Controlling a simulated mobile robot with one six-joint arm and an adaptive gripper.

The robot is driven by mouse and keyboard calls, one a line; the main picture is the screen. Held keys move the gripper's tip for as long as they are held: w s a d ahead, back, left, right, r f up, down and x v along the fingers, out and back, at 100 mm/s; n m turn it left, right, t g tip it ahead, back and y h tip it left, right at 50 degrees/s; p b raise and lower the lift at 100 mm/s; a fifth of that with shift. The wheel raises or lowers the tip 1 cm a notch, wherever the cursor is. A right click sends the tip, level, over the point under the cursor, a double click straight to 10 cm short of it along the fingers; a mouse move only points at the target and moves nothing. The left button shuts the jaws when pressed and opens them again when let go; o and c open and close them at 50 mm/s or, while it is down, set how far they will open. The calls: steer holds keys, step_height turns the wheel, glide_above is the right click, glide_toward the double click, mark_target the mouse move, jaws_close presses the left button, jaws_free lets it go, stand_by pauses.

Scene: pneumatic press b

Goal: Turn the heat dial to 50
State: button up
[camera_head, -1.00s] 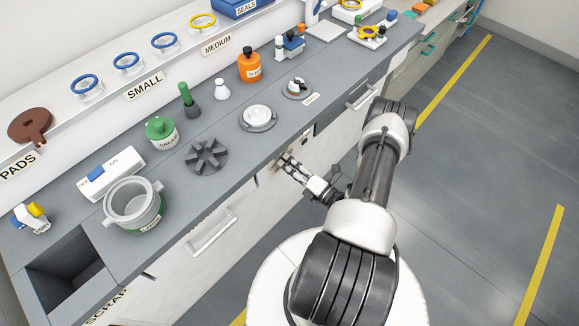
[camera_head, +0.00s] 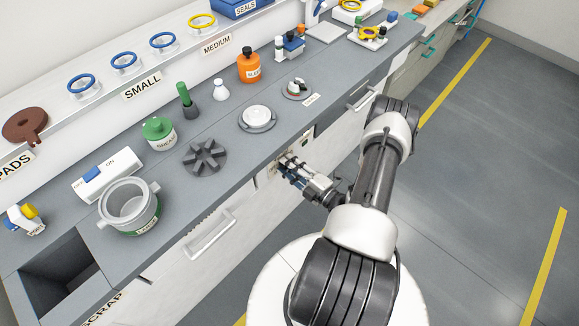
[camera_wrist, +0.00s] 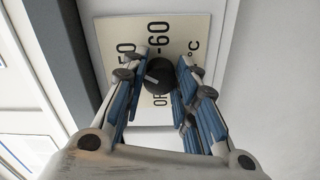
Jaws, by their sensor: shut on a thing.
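The heat dial (camera_wrist: 159,74) is a dark round knob on a cream scale plate (camera_wrist: 178,28) in the wrist view. The plate shows "60", a partly covered "50", "°C" and part of another label. My gripper (camera_wrist: 158,82) has its blue-padded fingers on both sides of the dial and is shut on it. The fingers hide part of the scale, and I cannot read the dial's exact setting. In the head view my gripper (camera_head: 284,164) is against the front of the bench, below the worktop edge, and the dial is hidden there.
The bench top (camera_head: 225,190) above carries a white round dish (camera_head: 258,118), a dark slotted holder (camera_head: 205,158) and a grey pot (camera_head: 130,205). Drawer handles (camera_head: 209,235) stick out on the front at both sides of my gripper. The floor (camera_head: 480,200) at right is clear.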

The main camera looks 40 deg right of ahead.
stand_by(0.4)
steer(key=o, duration=1)
steer(key=shift+o, duration=0.2)
steer(key=shift+s, duration=0.15)
steer(key=s, duration=1.1)
steer(key=shift+s+d, duration=0.35)
steer(key=shift+d, duration=0.1)
